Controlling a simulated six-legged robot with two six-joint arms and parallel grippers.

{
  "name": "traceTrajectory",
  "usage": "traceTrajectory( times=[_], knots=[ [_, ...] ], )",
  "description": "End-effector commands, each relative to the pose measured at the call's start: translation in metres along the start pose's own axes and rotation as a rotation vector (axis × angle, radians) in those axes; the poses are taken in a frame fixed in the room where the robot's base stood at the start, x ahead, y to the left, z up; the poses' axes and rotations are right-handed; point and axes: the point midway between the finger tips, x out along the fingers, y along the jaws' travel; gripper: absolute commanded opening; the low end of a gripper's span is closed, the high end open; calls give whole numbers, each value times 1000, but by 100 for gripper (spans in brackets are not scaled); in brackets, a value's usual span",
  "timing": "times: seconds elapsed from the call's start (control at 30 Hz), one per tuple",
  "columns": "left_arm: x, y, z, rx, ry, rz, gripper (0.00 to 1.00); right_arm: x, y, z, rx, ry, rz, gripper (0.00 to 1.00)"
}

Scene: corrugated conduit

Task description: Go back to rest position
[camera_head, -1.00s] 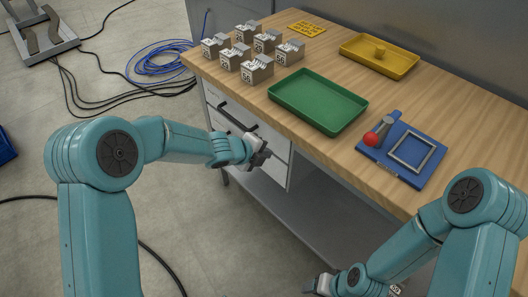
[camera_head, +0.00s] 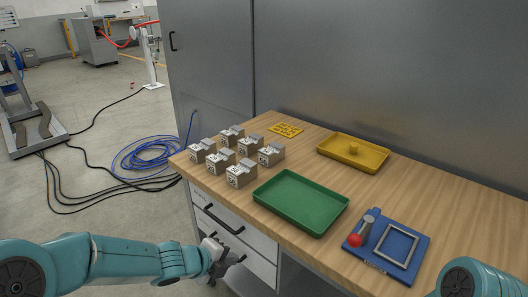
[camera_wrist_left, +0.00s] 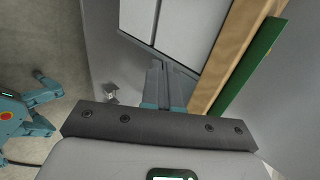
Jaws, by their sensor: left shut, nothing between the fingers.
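My left arm comes in from the lower left in the head view, and its gripper (camera_head: 226,260) is in front of the workbench drawers, below the bench top. In the left wrist view its two fingers (camera_wrist_left: 158,80) are together with nothing between them. Only a teal part of my right arm shows at the lower right of the head view. The right gripper is out of that picture.
On the wooden bench (camera_head: 228,193) are several grey blocks (camera_head: 240,174), a green tray (camera_head: 300,203), a yellow tray (camera_head: 353,153), a yellow plate (camera_head: 286,129) and a blue board (camera_head: 402,257) with a red-ended tool (camera_head: 355,240). Cables (camera_head: 150,158) lie on the floor.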

Motion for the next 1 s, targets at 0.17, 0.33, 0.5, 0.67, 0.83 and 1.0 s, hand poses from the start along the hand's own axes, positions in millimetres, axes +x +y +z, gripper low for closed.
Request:
traceTrajectory(
  times=[0.17,0.33,0.5,0.67,0.83,1.0],
  knots=[
    [9,55,-20,-145,68,138,0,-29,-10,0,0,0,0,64],
    [4,153,-91,-840,87,387,0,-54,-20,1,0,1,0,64],
    [-23,225,-149,-1650,-154,601,0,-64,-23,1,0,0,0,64],
    [-42,257,-163,-2186,-472,612,0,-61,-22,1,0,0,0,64],
    [-42,259,-158,-2403,-593,549,0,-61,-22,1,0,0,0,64],
    [-42,259,-157,-2415,-597,546,0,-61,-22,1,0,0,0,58]
  ],
)
